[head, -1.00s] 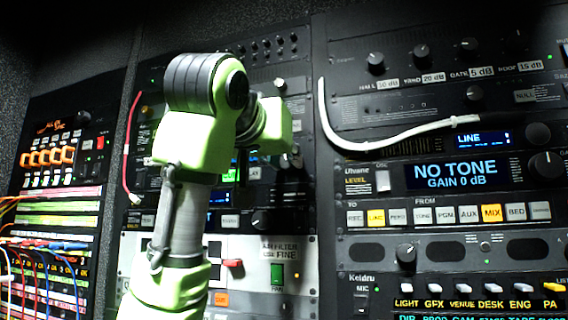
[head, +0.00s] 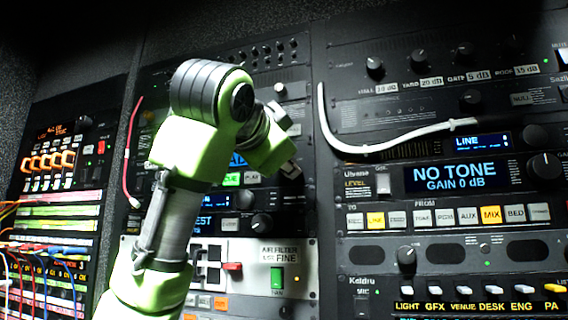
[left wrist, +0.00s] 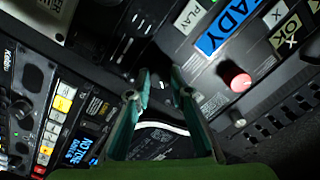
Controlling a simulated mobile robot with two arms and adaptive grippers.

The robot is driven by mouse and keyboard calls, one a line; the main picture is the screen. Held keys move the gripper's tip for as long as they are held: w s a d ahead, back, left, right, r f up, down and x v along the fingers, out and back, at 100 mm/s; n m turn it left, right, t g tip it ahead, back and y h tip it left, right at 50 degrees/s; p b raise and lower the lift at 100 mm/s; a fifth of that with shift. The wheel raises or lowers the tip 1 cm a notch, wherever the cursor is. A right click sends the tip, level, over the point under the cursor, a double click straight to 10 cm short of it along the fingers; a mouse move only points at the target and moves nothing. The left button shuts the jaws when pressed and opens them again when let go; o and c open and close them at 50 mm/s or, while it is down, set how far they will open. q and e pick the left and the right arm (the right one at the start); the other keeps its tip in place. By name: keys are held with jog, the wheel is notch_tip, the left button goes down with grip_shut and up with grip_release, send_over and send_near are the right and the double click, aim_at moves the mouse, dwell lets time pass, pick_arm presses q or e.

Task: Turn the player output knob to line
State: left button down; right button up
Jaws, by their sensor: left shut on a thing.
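The player (left wrist: 216,55) is the dark unit in the middle rack, with a blue READY display (left wrist: 226,22) and a PLAY button (left wrist: 190,15). In the head view my arm covers part of it. My left gripper (head: 291,168) is at the right end of this unit, beside the lit CUE and PLAY buttons. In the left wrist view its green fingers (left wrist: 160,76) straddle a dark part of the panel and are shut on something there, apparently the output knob. The knob and its pointer and markings are hidden or too dark to read. My right gripper is not in view.
A white cable (head: 400,137) hangs across the right rack. A small red knob (left wrist: 241,82) sticks out of the player. Another black knob (head: 262,223) lies below my gripper. A red cable (head: 127,160) hangs at the left of the middle rack.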

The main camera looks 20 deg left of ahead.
pick_arm(q)
jog(key=shift+m, duration=0.6)
jog(key=c, duration=1.8)
grip_release()
jog(key=s, duration=1.2)
jog(key=shift+d, duration=0.1)
